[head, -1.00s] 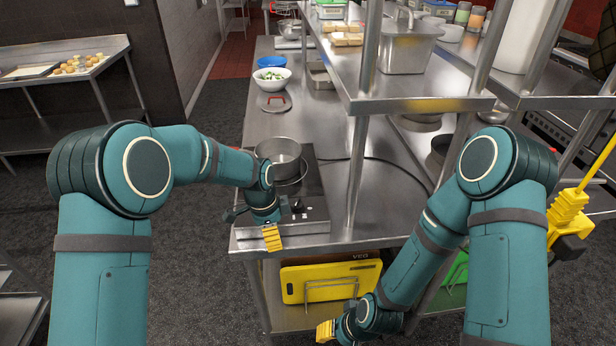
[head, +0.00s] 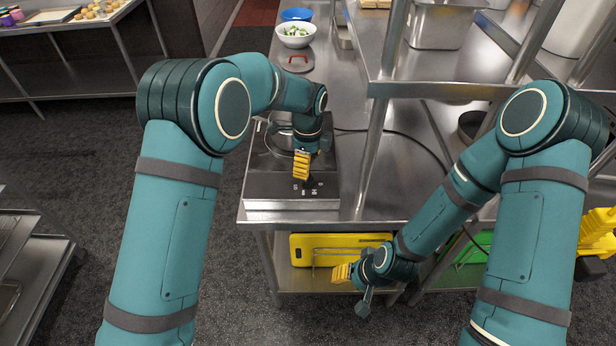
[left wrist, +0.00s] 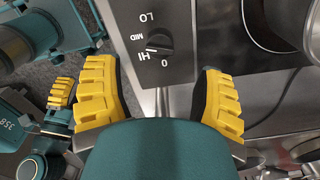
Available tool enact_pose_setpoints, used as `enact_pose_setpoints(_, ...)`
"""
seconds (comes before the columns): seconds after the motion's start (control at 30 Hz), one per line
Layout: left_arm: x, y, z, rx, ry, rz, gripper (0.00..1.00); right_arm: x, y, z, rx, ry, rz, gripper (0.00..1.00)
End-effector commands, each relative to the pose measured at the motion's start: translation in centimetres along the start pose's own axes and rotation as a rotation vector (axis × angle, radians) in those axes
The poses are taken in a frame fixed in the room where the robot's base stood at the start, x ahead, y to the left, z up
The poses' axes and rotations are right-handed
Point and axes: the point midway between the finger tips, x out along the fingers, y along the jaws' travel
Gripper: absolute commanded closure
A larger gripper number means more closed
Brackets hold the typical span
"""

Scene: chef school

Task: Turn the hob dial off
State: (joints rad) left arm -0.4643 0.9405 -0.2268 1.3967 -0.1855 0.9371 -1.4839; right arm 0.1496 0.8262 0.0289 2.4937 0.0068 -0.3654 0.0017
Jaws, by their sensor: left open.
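The hob (head: 262,184) sits at the near end of the steel counter. Its black dial (left wrist: 158,40) shows clearly in the left wrist view, with 0, HI, MID and LO printed around it. My left gripper (head: 302,166) hangs over the hob's front panel, largely hiding the dial in the head view. In the left wrist view, its yellow fingers (left wrist: 160,72) are wide apart and empty, with the dial beyond and between them. My right gripper (head: 343,273) is low, before the counter's lower shelf.
A metal pot (head: 277,142) stands on the hob, partly behind my left arm. Behind it are a lid with a red handle (head: 296,64) and a white bowl (head: 296,38). A shelf post (head: 372,150) rises right of the hob. A yellow board (head: 335,248) stands below.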

Motion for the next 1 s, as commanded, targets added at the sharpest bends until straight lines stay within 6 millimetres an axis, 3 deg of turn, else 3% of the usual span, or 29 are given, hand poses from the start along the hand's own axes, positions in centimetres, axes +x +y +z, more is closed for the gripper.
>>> enact_pose_setpoints(0.1, 2.4, 0.1, 0.0, -0.002, -0.001, 0.005, 0.31, 0.0, 0.0, 0.0, 0.0, 0.0, 0.0, 0.53)
enact_pose_setpoints(0.3, 5.1, 0.1, 0.0, -0.001, 0.0, 0.002, 0.31, -0.1, 0.0, 0.0, 0.0, 0.0, 0.0, 0.53)
enact_pose_setpoints(0.5, 6.2, 0.0, 0.0, -0.002, 0.0, 0.001, 0.31, -0.1, 0.0, 0.0, 0.0, 0.0, 0.0, 0.53)
enact_pose_setpoints(0.77, 6.2, 0.0, 0.0, -0.002, 0.0, 0.0, 0.31, -0.1, 0.0, 0.0, 0.0, 0.0, 0.0, 0.53)
enact_pose_setpoints(0.8, 6.2, 0.0, 0.0, -0.002, 0.0, 0.0, 0.37, -0.1, 0.0, 0.0, 0.0, 0.0, 0.0, 0.53)
enact_pose_setpoints(0.9, 6.2, 0.0, 0.0, -0.002, 0.0, 0.0, 0.72, -0.1, 0.0, 0.0, 0.0, 0.0, 0.0, 0.53)
enact_pose_setpoints(1.0, 6.2, 0.0, 0.0, -0.002, 0.0, 0.0, 1.0, -0.1, 0.0, 0.0, 0.0, 0.0, 0.0, 0.53)
